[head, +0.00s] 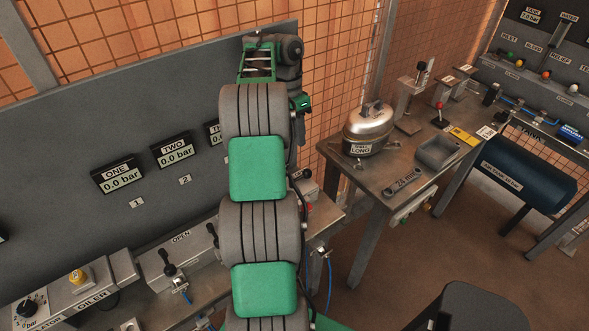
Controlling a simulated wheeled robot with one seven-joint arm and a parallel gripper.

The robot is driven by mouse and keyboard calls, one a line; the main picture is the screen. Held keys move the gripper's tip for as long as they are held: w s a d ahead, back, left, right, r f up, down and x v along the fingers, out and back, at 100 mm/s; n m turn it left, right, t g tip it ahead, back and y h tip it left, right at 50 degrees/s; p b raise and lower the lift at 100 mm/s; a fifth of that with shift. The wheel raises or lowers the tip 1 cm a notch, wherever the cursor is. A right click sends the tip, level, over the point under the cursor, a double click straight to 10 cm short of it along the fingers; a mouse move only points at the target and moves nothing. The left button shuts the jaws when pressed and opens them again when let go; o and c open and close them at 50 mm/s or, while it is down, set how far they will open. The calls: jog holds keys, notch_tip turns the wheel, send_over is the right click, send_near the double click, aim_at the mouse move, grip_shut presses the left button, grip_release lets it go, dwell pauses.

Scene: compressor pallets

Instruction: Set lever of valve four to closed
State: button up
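No lever in the head view carries a readable label for valve four, so I cannot tell which one it is; my arm covers part of the panel and bench. A black lever (168,262) stands on a grey box at the lower left. A second black lever (212,233) is to its right, beside a plate marked OPEN (180,238). My arm rises through the middle of the picture and hides what is behind it. Its far end is at the top, in front of the panel. The gripper fingers cannot be made out.
Displays ONE (118,177) and TWO (174,149) read 0.0 bar on the grey panel (70,130); a third is partly hidden. A dark blue tank (525,172) is beyond. Brown floor is clear between.

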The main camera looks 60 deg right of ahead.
aim_at(300, 178)
jog(key=f+b, duration=0.4)
jog(key=s+f+b, duration=0.1)
jog(key=f+b, duration=0.8)
jog(key=f, duration=0.1)
jog(key=shift+s+a+f+b, duration=0.2)
jog(key=shift+s+a+b, duration=0.05)
jog(key=shift+s+b, duration=0.1)
jog(key=shift+c, duration=0.5)
grip_shut()
jog(key=shift+r, duration=0.1)
